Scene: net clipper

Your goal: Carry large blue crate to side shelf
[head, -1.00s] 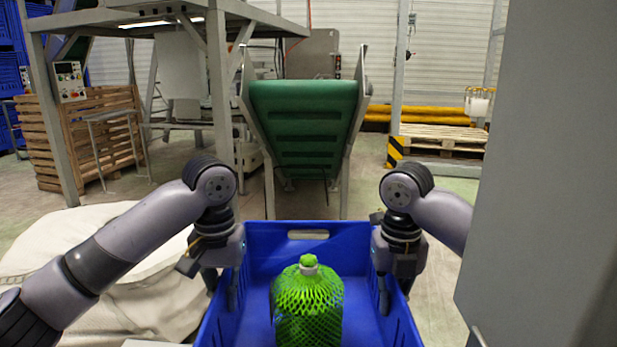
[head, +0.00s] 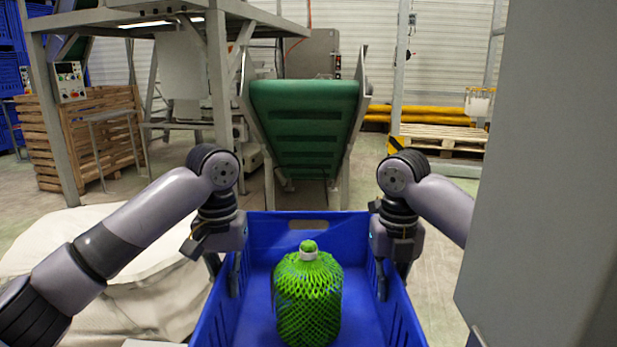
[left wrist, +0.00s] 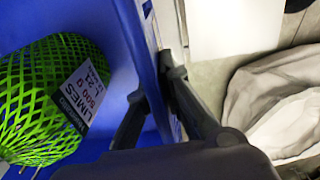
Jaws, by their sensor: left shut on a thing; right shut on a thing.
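The large blue crate (head: 357,225) is at the bottom middle of the head view, held between my two arms. A green net bag of limes (head: 308,298) stands upright inside it. My left gripper (head: 226,275) is shut on the crate's left wall, one finger inside and one outside. The left wrist view shows these fingers (left wrist: 150,100) on either side of the blue wall (left wrist: 138,50), with the labelled lime bag (left wrist: 45,95) inside. My right gripper (head: 392,278) is shut on the crate's right wall. The crate's near end is out of view.
A green conveyor (head: 304,125) stands straight ahead. A large white sack (head: 120,280) lies to the left. A tall grey panel (head: 550,180) fills the right side close by. Wooden pallets (head: 440,140) are at the back right. Open floor lies beyond the crate.

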